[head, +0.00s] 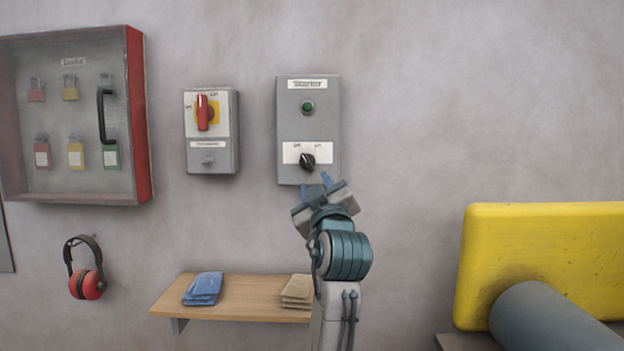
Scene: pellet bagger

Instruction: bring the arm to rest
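My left gripper (322,185) is at the upper end of my arm, which rises from the bottom of the head view. It is just below the grey starter box (290,125) in the picture, pointing up toward the wall. Its blue fingertips are small and partly hidden by its own body, so I cannot tell whether it is open or shut. I see nothing held in it. The starter box has a green button or lamp (308,107) and a black rotary knob (307,161); a gap shows between knob and gripper. My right gripper is not in view.
A grey switch box with a red handle (203,112) hangs left of the starter. A lock cabinet (140,120) and ear muffs (88,284) are farther left. A wooden shelf (240,297) holds blue and tan packets. A yellow machine part (540,250) stands right.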

